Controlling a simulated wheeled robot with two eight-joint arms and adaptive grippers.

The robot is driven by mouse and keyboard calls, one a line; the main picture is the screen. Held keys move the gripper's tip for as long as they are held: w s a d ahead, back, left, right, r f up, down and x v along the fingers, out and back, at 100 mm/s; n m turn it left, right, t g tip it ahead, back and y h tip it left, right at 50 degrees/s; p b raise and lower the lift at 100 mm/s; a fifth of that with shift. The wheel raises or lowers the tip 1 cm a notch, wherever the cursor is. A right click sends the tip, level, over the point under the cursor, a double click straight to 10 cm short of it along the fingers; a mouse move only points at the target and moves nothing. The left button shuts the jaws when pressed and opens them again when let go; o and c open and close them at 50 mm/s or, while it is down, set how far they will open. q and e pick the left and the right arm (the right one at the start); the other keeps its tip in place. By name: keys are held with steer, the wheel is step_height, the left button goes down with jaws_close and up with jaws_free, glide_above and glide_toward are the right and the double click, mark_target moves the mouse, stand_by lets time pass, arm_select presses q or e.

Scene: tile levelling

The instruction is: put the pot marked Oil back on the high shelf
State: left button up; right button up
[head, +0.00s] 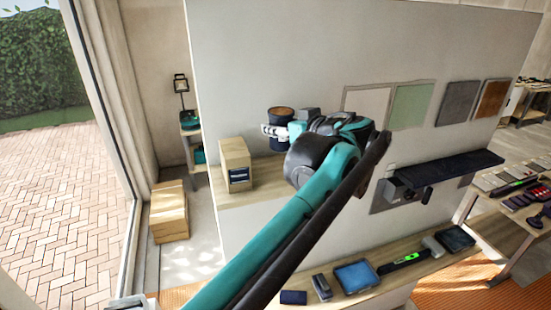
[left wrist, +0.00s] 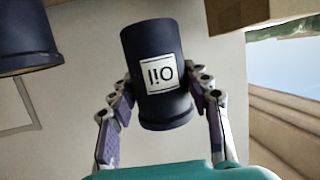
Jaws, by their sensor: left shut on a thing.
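The pot marked Oil (left wrist: 156,103) is dark blue with a white label, upside down in the left wrist view. My left gripper (left wrist: 160,112) is shut on it, one finger on each side. In the head view the pot (head: 282,114) shows its brown top, and my left gripper (head: 276,131) reaches it from the front. The wooden high shelf (head: 236,196) on the grey wall is partly hidden by my arm. The pot appears beside the wooden box, at the shelf; whether its base touches the shelf is hidden. My right gripper is not in view.
A wooden box (head: 236,165) stands on the shelf's left end. Another dark pot-like thing (left wrist: 25,45) shows in the left wrist view. A lower shelf holds a blue tablet-like thing (head: 356,275) and tools. A dark ledge (head: 450,168) juts out at right.

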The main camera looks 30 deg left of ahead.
mark_target(286, 142)
arm_select(q)
steer(key=f, duration=0.1)
steer(key=d+f, duration=0.1)
steer(key=s+f, duration=0.1)
steer(key=shift+d+f, duration=0.2)
steer(key=shift+d, duration=0.1)
steer(key=f, duration=0.2)
steer(key=a+f+p, duration=0.1)
steer(key=f, duration=0.1)
steer(key=shift+w+a, duration=0.1)
steer(key=shift+w, duration=0.3)
steer(key=shift+f, duration=0.25)
steer(key=shift+s+d, duration=0.25)
steer(key=shift+d, duration=0.15)
steer(key=shift+a+f, duration=0.1)
steer(key=o, duration=1.3)
steer(key=shift+w+a, duration=0.1)
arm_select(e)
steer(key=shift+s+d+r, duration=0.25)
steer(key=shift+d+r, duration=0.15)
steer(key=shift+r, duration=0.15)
